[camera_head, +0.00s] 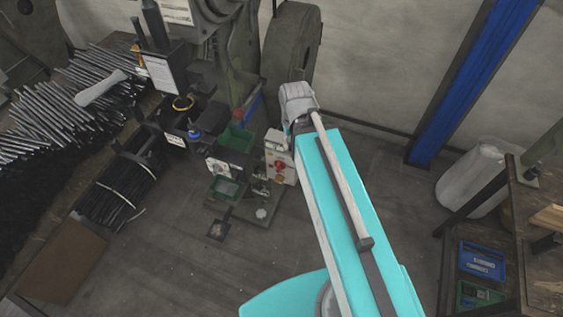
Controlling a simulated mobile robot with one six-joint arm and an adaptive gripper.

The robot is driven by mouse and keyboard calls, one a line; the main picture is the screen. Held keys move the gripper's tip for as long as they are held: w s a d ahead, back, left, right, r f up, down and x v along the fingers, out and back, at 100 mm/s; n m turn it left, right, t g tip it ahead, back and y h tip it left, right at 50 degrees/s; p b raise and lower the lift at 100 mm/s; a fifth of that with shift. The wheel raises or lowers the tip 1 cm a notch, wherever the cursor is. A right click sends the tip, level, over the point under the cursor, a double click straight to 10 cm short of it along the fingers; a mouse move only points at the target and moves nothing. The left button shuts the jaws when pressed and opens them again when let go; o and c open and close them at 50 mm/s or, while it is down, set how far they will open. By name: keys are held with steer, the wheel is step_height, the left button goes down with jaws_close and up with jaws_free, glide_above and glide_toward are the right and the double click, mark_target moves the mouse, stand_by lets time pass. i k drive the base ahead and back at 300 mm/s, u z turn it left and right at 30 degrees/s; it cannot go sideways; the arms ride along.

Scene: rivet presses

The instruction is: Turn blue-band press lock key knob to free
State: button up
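A rivet press (237,50) stands against the back wall, left of my arm. A pale control box (281,150) with a red knob or button (280,166) is at its lower front, close to the left side of my arm. A blue ring-like part (195,134) shows on the dark parts further left, and a yellow ring (183,103) sits above it. I cannot tell which part is the lock key knob or how it is turned. My teal arm reaches up to a grey joint beside the press. My gripper cannot be made out.
Metal rods (60,110) fill the bench at the left, with a bundle of black rods (118,190) beside it. Green bins (235,139) sit by the press. Floor is open below the press.

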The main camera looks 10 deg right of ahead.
mark_target(279, 178)
steer(key=k, duration=1.35)
steer(key=u, duration=0.3)
steer(key=i, duration=1.85)
steer(key=z, duration=0.25)
